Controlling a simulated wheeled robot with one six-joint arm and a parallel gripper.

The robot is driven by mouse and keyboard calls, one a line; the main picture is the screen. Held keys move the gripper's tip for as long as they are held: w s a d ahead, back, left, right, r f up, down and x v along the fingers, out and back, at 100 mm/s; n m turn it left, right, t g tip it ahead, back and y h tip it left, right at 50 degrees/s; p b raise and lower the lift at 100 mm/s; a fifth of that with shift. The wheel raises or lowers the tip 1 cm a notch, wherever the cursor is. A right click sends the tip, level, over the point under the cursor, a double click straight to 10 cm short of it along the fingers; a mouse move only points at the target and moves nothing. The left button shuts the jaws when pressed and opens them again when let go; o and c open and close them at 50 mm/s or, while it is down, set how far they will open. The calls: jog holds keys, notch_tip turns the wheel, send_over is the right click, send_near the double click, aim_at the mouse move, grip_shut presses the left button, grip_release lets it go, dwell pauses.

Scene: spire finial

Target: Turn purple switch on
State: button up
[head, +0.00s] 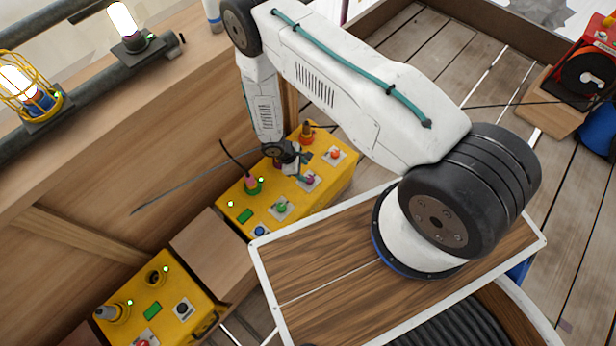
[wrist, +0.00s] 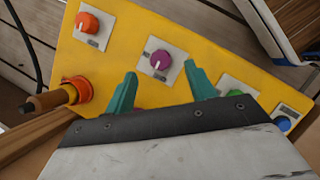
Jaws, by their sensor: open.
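The purple switch (wrist: 160,60) is a round knob with a pale pointer line on a light grey plate, set in a yellow panel. In the wrist view it lies between and just beyond the two teal fingertips of my gripper (wrist: 158,80). My gripper is open, with nothing between its fingers, and I cannot tell how far it is from the knob. In the head view the purple switch (head: 310,179) shows on the yellow box (head: 335,178), with my gripper (head: 297,173) close beside it at upper left.
An orange knob (wrist: 88,22), a green knob (wrist: 235,90) and a blue button (wrist: 283,123) share the panel. An orange plug (wrist: 72,92) sticks out at the lower left. A second yellow box (head: 180,285) stands nearer in the head view. A wooden wall (head: 130,140) runs behind.

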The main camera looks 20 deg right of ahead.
aim_at(309, 178)
jog(key=x, duration=0.5)
jog(key=a+x, duration=0.1)
jog(key=x, duration=0.1)
jog(key=shift+w+d+f, duration=0.15)
jog(key=shift+w+f, duration=0.15)
jog(key=shift+f, duration=0.2)
jog(key=c, duration=1)
